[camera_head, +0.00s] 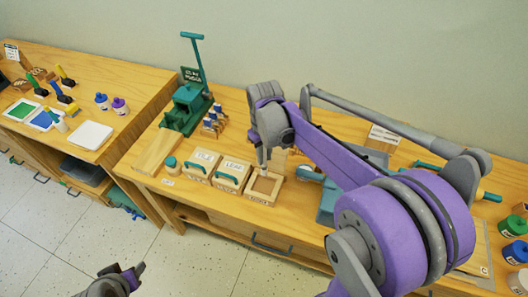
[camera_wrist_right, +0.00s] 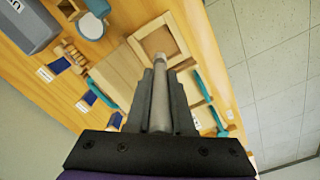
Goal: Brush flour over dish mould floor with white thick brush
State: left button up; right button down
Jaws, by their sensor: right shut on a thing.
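The dish mould looks to be the open square wooden tray (camera_head: 262,199) with a brownish floor, at the right end of a row of moulds. It also shows in the right wrist view (camera_wrist_right: 183,53). My right gripper (camera_wrist_right: 160,82) is shut on a pale, thick rod, which looks like the white brush (camera_wrist_right: 159,68). Its far end lies over the tray; I cannot tell whether it touches the floor. In the head view my right gripper (camera_head: 264,148) is above the tray. My left gripper (camera_head: 122,276) is at the bottom edge, away from the table. I cannot make out flour.
A green press (camera_head: 188,106) stands behind. A grey-blue bin (camera_head: 327,204) is to the right. A side table (camera_head: 90,134) holds paints.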

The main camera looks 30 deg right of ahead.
aim_at(264, 166)
notch_tip(264, 166, down, 4)
jog(key=shift+r+b, duration=0.1)
jog(key=shift+b, duration=0.65)
pick_arm(q)
notch_tip(264, 166, down, 6)
jog(key=s+b, duration=0.2)
jog(key=shift+s+g, duration=0.25)
jog(key=shift+g, duration=0.05)
pick_arm(e)
jog(key=shift+f, duration=2)
pick_arm(q)
jog(key=shift+s+f+b, duration=0.15)
jog(key=shift+f+b, duration=0.35)
jog(key=shift+b, duration=0.05)
pick_arm(e)
jog(key=shift+f, duration=0.6)
jog(key=shift+w+a+r, duration=0.1)
jog(key=shift+w+a, duration=0.1)
pick_arm(q)
jog(key=shift+f, duration=0.15)
pick_arm(e)
jog(key=shift+w+a, duration=0.35)
jog(key=shift+s+d, duration=0.45)
jog(key=shift+s+d, duration=0.2)
jog(key=shift+s, duration=0.05)
jog(key=shift+s+d, duration=0.1)
